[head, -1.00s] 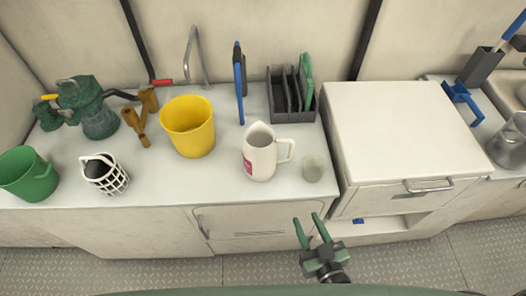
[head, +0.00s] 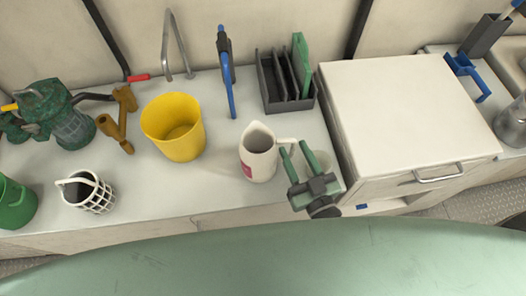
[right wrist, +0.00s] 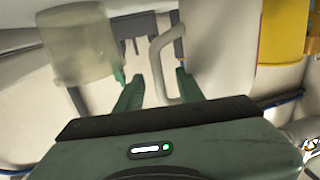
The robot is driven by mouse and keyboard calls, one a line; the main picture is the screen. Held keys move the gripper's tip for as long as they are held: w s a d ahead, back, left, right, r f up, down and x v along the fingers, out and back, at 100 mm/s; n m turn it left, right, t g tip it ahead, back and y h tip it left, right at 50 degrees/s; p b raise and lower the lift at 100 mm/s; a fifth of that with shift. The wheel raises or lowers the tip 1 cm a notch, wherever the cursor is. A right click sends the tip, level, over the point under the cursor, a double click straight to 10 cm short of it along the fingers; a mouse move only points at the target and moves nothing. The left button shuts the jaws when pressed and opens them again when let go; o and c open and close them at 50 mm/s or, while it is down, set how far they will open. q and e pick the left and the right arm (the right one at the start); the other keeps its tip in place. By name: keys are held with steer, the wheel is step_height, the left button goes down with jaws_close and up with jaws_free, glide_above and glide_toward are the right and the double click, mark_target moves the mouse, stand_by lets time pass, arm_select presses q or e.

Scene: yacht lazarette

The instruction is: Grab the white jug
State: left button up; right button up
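The white jug (head: 258,158) with a pink label stands upright on the counter, its handle to the right. My right gripper (head: 296,149) is open at the handle side of the jug, its fingers pointing at the handle. In the right wrist view the jug body (right wrist: 222,45) is at right of centre, and its handle (right wrist: 156,62) shows between the two open fingers (right wrist: 158,88). I cannot tell whether a finger touches the handle. My left gripper is not in view.
A small translucent cup (head: 322,160) stands right beside my right gripper, partly hidden by it; it also shows in the right wrist view (right wrist: 75,45). A yellow bucket (head: 173,128) is left of the jug. A dark rack (head: 273,85) stands behind. A white cabinet (head: 405,110) rises at right.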

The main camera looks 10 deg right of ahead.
steer(key=x, duration=0.5)
steer(key=shift+f, duration=0.1)
jaws_close()
steer(key=shift+d, duration=0.1)
stand_by(1.1)
